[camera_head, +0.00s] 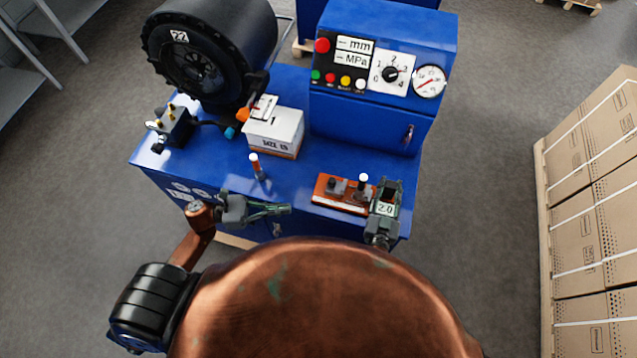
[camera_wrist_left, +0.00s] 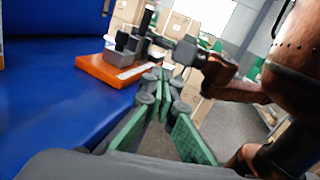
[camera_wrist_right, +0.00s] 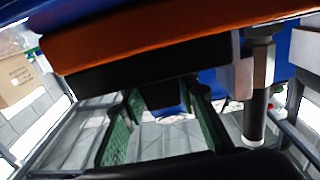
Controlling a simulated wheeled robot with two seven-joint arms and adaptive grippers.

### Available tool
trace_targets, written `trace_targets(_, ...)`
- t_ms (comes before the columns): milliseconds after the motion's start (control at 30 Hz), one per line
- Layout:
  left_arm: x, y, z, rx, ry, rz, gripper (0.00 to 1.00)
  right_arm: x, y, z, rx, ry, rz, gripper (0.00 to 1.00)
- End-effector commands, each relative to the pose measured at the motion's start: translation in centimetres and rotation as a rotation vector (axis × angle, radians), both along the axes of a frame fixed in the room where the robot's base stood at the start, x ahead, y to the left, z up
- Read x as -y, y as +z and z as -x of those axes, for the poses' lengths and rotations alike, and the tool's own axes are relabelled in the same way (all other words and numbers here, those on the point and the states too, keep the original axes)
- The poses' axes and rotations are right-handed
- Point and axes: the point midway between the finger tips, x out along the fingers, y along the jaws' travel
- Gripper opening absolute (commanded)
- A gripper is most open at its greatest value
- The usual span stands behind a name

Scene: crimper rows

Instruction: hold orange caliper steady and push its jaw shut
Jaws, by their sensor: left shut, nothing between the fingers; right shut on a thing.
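The orange caliper (camera_head: 335,205) lies near the front right edge of the blue bench, with dark jaw blocks and a white-tipped post on its flat orange body. In the right wrist view the orange body (camera_wrist_right: 150,35) crosses above the green-padded fingers (camera_wrist_right: 165,110). My left gripper (camera_head: 288,209) is shut and empty, to the left of the caliper and apart from it. In the left wrist view the caliper (camera_wrist_left: 105,70) is beyond its fingertips (camera_wrist_left: 160,78).
A white box (camera_head: 275,130), a black crimper head (camera_head: 205,55) and a blue control cabinet (camera_head: 365,120) stand behind. Stacked cartons (camera_head: 590,200) are at right. The bench between marker and caliper is clear.

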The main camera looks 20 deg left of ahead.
Motion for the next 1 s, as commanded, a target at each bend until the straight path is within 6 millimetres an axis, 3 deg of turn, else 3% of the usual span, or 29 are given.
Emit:
trace_targets(200,-3.3,1.1,-3.7,0.061,0.109,-0.091,0.00,0.0,0.0,0.0,0.000,-0.001,0.000,0.00)
trace_targets(367,-3.5,1.3,-4.7,0.072,0.132,-0.109,0.00,0.0,0.0,0.0,0.000,-0.001,0.000,0.00)
trace_targets(1000,6.7,0.9,-9.9,0.068,0.134,-0.107,0.00,0.0,0.0,0.0,0.000,0.000,0.000,0.00)
